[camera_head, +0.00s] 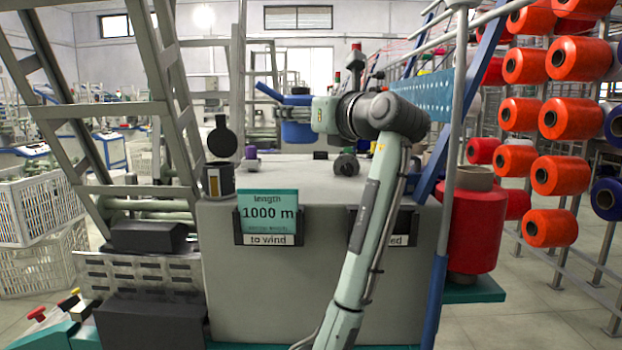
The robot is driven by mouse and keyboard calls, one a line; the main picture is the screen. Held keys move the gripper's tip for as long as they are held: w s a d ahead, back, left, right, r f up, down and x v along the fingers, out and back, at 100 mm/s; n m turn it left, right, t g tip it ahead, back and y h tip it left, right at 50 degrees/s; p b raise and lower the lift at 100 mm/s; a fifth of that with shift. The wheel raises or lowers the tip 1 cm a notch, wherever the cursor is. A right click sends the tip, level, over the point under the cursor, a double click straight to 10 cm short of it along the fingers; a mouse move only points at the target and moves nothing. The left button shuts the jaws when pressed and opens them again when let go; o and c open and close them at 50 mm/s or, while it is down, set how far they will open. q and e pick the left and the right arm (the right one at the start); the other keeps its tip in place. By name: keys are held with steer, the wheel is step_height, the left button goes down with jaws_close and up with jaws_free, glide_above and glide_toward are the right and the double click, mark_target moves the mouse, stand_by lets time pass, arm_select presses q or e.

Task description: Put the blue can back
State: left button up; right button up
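My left gripper is not in view.
The grey cabinet top (290,178) carries a dark open can (218,181) with a round black lid (222,142), a small purple piece (251,153) and a dark round part (346,165). A red thread cone (472,225) stands right, before an orange-cone rack.

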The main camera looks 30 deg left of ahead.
mark_target(300, 131)
arm_select(q)
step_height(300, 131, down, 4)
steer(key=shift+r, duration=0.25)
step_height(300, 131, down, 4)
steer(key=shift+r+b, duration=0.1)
steer(key=shift+b, duration=0.4)
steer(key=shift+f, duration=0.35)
arm_select(e)
steer(key=w+a+r+t, duration=0.1)
steer(key=w+a+r, duration=0.1)
steer(key=shift+w+t+y, duration=0.3)
steer(key=shift+t, duration=0.1)
steer(key=shift+s, duration=0.1)
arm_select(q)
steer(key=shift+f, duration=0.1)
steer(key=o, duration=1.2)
arm_select(e)
steer(key=shift+s+d+f, duration=0.15)
steer(key=shift+s+d, duration=0.1)
